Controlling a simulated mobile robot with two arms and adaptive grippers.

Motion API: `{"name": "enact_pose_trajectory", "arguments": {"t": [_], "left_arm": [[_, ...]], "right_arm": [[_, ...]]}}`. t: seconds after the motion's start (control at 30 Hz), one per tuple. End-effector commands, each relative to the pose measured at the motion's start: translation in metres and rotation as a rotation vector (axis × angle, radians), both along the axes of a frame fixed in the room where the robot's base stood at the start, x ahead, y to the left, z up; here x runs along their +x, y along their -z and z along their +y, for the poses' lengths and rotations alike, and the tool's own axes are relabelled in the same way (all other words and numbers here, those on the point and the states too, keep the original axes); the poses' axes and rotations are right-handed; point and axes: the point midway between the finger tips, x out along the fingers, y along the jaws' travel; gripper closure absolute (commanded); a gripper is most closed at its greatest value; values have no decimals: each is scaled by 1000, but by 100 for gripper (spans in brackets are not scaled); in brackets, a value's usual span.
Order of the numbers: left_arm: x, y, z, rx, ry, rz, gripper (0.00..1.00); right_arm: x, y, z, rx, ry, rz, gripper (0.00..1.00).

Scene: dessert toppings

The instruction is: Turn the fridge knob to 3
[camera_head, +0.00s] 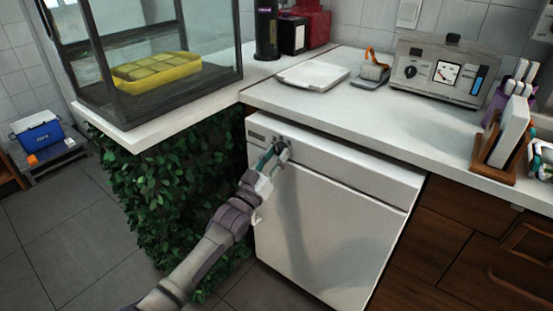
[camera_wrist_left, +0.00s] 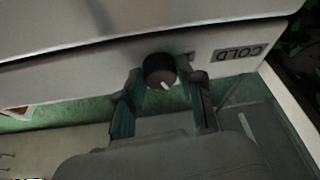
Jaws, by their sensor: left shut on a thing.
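The white fridge (camera_head: 330,225) stands under the counter, its door closed. Its dark round knob (camera_wrist_left: 159,70) shows in the left wrist view on the front panel, with a short white mark on its face pointing toward the gripper side. A "COLD" label (camera_wrist_left: 239,52) is beside it, upside down in that view. My left gripper (camera_head: 281,143) is at the upper left of the fridge front; in the left wrist view its fingers (camera_wrist_left: 165,85) sit on both sides of the knob, shut on it. The number the mark points to cannot be read. My right gripper is not in view.
The counter (camera_head: 350,112) juts out above the fridge. A leafy green panel (camera_head: 175,195) is close on the left, below a glass case (camera_head: 160,95). Brown drawers (camera_head: 450,240) are on the right. Grey floor (camera_head: 60,225) is open at the left.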

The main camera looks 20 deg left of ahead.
Motion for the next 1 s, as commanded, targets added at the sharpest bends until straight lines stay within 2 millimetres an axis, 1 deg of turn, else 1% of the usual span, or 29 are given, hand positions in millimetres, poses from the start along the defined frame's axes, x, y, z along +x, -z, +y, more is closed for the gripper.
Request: {"name": "enact_pose_trajectory", "arguments": {"t": [0.1,0.33,0.87,0.9,0.97,1.0], "left_arm": [[0,2,1,65,-1,-20,98],[0,1,1,137,0,-47,98],[0,2,1,160,0,-55,98],[0,2,1,159,0,-54,58],[0,1,1,159,0,-54,48],[0,1,1,159,0,-54,41]], "right_arm": [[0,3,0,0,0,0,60],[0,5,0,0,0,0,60],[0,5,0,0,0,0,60],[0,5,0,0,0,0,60],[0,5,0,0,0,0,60],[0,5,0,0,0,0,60]]}}
